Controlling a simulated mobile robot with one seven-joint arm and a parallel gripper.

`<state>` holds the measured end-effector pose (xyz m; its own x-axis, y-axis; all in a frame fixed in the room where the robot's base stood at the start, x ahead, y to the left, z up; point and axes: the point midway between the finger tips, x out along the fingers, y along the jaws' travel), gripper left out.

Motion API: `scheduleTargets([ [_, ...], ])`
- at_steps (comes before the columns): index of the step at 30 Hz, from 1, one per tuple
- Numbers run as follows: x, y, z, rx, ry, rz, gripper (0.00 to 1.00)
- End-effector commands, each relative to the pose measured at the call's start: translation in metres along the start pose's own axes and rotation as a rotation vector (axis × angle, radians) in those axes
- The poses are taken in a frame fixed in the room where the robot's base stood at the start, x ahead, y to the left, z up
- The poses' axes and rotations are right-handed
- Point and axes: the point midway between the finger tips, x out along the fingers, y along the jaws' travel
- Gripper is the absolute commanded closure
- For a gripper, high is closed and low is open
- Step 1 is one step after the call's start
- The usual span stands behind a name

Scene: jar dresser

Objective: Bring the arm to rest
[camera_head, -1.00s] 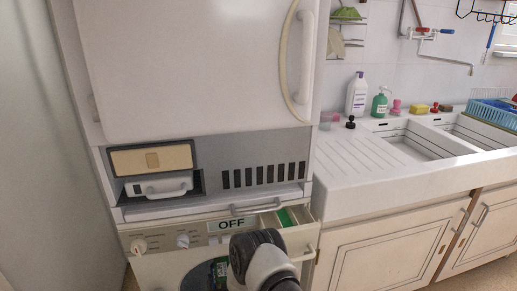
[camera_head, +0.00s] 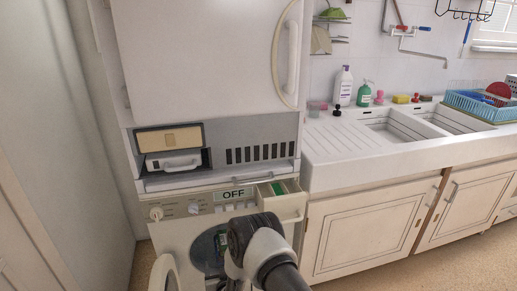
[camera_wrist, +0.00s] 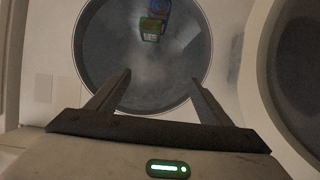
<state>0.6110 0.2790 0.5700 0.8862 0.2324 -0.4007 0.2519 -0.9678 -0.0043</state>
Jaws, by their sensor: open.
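My gripper (camera_wrist: 158,84) is open and empty in the wrist view, with its two fingers spread toward the round drum opening of the washing machine. In the head view my arm (camera_head: 262,245) stands in front of the machine and hides part of its front; the fingers are not clear there. The washing machine (camera_head: 177,232) shows "OFF" on its display. A small blue and green box (camera_wrist: 152,27) lies inside the drum (camera_wrist: 125,75), beyond the fingertips and apart from them.
The round washer door (camera_head: 164,272) stands open; it also shows at the right in the wrist view (camera_wrist: 295,80). The detergent drawer (camera_head: 292,207) is pulled out, with something green in it. A sink counter (camera_head: 330,150) and cabinets are at right. Floor (camera_head: 400,272) shows at lower right.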

Motion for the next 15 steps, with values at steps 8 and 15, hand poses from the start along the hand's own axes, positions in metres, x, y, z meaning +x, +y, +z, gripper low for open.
scheduleTargets([
  [8, 0.009, 0.014, -0.098, 0.019, -0.046, -0.026, 0.27],
  [15, -0.02, 0.043, -0.194, 0.026, -0.132, -0.041, 0.27],
])
